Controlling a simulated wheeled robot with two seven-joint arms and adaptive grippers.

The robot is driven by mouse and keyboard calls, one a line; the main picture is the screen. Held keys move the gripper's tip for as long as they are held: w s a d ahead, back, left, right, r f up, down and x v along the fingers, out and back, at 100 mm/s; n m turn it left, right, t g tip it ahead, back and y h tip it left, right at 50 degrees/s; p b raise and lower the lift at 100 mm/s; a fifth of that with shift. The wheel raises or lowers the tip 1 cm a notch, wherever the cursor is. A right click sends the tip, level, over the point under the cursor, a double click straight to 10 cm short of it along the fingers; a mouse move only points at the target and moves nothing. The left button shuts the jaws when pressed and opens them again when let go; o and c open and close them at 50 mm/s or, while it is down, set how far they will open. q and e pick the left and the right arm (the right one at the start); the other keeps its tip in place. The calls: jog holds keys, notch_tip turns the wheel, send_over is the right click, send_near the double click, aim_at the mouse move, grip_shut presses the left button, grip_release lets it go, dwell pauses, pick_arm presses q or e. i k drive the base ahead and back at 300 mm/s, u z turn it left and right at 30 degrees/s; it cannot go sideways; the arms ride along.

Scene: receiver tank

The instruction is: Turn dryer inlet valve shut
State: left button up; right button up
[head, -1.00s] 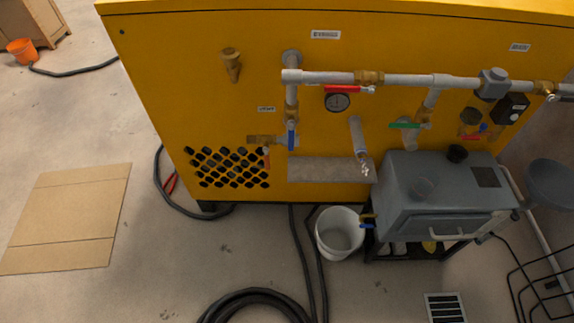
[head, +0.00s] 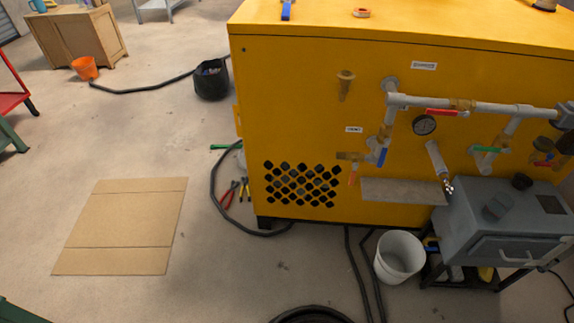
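Several lever valves sit on the grey pipework on the front of the yellow cabinet (head: 310,100). A red lever (head: 440,112) lies along the horizontal pipe. A green lever (head: 486,149) lies roughly level across a branch further right. A blue lever (head: 382,157) points down on the left drop pipe, with a small orange-red lever (head: 353,178) hanging left of it. The labels are too small to read, so I cannot tell which is the dryer inlet valve. Neither gripper shows in the head view.
A grey metal box unit (head: 500,225) and a white bucket (head: 400,257) stand before the cabinet at right. Black hoses (head: 358,270) cross the floor. A flat cardboard sheet (head: 125,225) lies at left. A black pot (head: 211,80) stands behind.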

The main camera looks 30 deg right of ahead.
aim_at(387, 141)
jog(key=u, duration=0.7)
jog(key=i, duration=1)
jog(key=z, duration=0.7)
